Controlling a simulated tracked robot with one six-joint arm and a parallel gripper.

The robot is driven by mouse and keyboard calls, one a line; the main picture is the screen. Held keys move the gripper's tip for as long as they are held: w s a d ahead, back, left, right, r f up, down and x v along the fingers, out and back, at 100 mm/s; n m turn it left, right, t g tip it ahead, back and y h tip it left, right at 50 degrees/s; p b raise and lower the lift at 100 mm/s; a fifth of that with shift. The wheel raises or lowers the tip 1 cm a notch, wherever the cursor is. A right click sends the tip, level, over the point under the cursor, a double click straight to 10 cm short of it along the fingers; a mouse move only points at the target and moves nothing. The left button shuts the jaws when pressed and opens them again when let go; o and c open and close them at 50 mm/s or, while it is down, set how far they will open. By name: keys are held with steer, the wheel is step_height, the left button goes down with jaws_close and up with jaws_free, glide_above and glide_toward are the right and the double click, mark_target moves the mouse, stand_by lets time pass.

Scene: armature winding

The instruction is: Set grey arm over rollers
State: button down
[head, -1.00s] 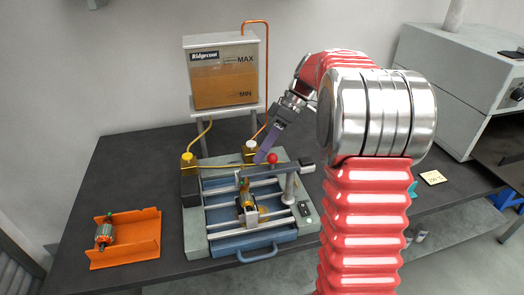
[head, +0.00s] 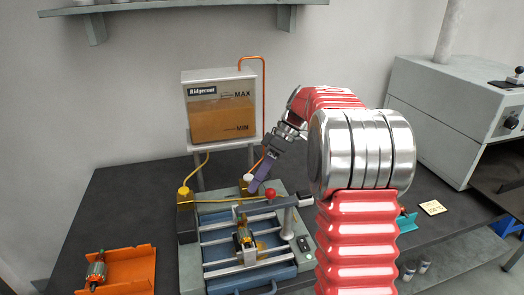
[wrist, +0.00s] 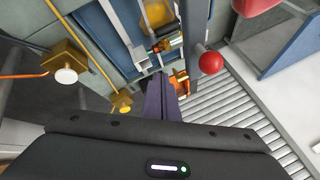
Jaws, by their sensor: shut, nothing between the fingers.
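In the wrist view the grey arm (wrist: 196,25) runs upward from the red knob (wrist: 210,62).
A varnish tank (head: 219,107) stands behind the machine. Yellow valve blocks (head: 185,196) and a yellow tube are close to the fingers' left. An orange tray (head: 128,270) with another armature is at left. A grey oven-like box (head: 445,110) stands at right.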

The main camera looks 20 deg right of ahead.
steer(key=w+d+r, duration=0.4)
steer(key=w+r, duration=0.1)
steer(key=r, duration=0.3)
steer(key=shift+d, duration=0.35)
steer(key=shift+a, duration=0.1)
stand_by(0.4)
steer(key=s+a+r+m+t+h, duration=0.1)
steer(key=s+a+m+h, duration=0.15)
steer(key=s+a, duration=0.35)
steer(key=s+a+r+m+t+h, duration=0.1)
steer(key=s+a+r+m+h, duration=0.15)
steer(key=s+a, duration=0.35)
steer(key=s+a+f+m+t+h, duration=0.1)
steer(key=s+f+m+t, duration=0.1)
steer(key=s+f, duration=0.3)
steer(key=s+a+f+m+t+h, duration=0.1)
steer(key=s+f, duration=0.4)
steer(key=s, duration=0.7)
steer(key=shift+a+m+t, duration=0.45)
steer(key=shift+m+t, duration=0.35)
steer(key=shift+m, duration=0.4)
steer(key=shift+d, duration=0.1)
